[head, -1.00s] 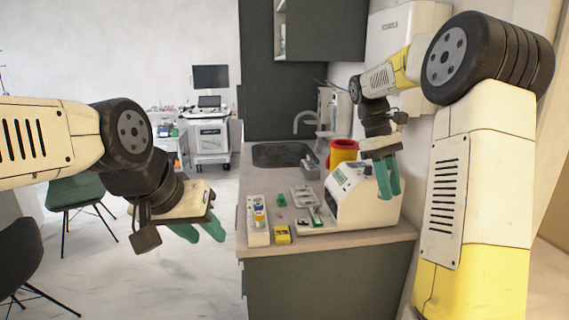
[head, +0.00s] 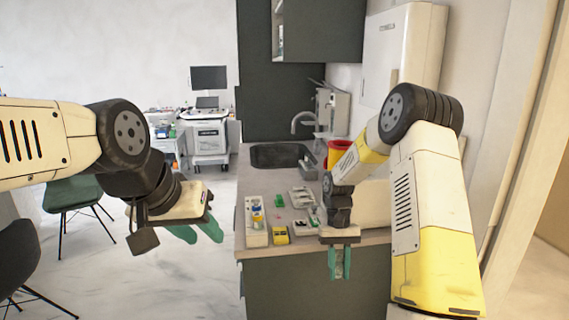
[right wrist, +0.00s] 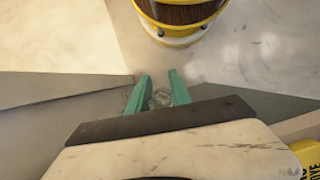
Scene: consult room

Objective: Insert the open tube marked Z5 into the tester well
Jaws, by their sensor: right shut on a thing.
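My right gripper (head: 340,263) hangs in front of the counter's front edge, fingers pointing down. In the right wrist view its green fingers (right wrist: 158,92) are shut on a small clear tube (right wrist: 159,98), seen from above; no marking can be read. The white tester (head: 374,205) stands on the counter's right side, largely hidden behind my right arm; its well is not visible. My left gripper (head: 197,233) is empty to the left of the counter, its green fingers apart.
On the counter (head: 268,250) are a white rack (head: 257,236) with small items, a yellow box (head: 281,236), a green piece (head: 279,200) and a grey tray (head: 300,196). A red-and-yellow bin (head: 340,151) and a sink (head: 280,156) lie further back.

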